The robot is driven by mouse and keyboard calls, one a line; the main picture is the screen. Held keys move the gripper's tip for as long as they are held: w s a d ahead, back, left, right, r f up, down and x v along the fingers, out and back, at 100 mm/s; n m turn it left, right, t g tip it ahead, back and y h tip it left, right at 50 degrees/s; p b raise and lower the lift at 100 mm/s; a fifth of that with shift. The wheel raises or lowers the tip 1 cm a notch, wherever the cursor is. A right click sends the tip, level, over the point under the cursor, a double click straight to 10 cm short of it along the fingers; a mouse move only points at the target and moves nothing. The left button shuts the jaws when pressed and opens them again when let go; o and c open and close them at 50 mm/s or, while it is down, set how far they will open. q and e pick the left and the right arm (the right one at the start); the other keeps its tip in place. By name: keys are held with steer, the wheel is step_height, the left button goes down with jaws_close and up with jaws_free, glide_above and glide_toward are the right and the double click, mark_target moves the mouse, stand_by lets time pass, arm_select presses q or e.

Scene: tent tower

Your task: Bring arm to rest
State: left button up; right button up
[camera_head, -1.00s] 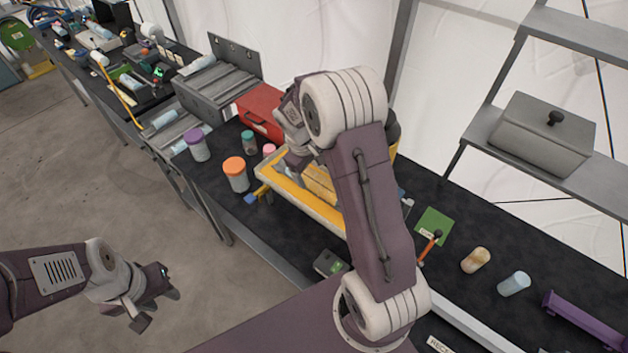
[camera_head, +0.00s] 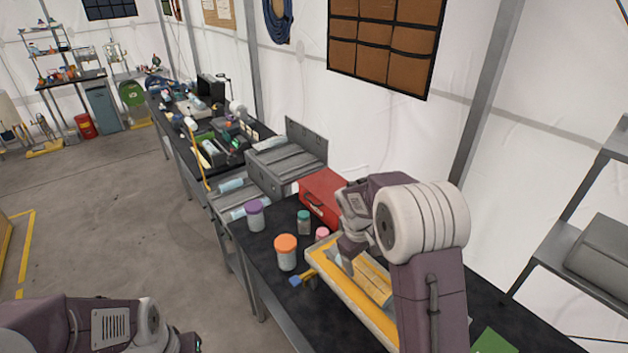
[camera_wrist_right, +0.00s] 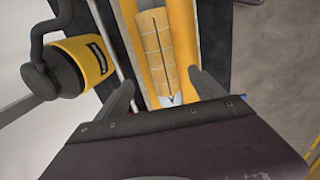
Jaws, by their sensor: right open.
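My right arm reaches in from the lower right of the head view, over the bench. My right gripper (camera_head: 350,262) is above the far end of a yellow-rimmed tray (camera_head: 347,300), which holds yellowish blocks (camera_head: 373,282). In the right wrist view the two fingers of the right gripper (camera_wrist_right: 163,92) are spread apart with nothing between them. The tray and blocks (camera_wrist_right: 154,50) show beyond the fingers. My left arm is at the lower left of the head view, clear of the bench; its gripper is mostly cut off by the bottom edge.
An orange-lidded jar (camera_head: 286,254), a purple-lidded jar (camera_head: 254,216), a green-lidded jar (camera_head: 303,223) and a red box (camera_head: 323,196) stand around the tray. A yellow and black object (camera_wrist_right: 78,62) is close beside it in the wrist view. Open floor (camera_head: 110,210) lies left.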

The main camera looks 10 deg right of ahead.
steer(key=s+a+m+t+y, duration=0.1)
steer(key=s+a+m, duration=0.1)
steer(key=s+a, duration=0.35)
steer(key=s+a+m+t+y, duration=0.1)
steer(key=s+a+m+y, duration=0.15)
steer(key=s, duration=0.65)
steer(key=s+a+f+g+b, duration=0.1)
steer(key=s+f+g+b, duration=0.1)
steer(key=f+b, duration=1.1)
steer(key=shift+s+f+h, duration=0.35)
steer(key=shift+s+f, duration=0.2)
steer(key=shift+f, duration=0.15)
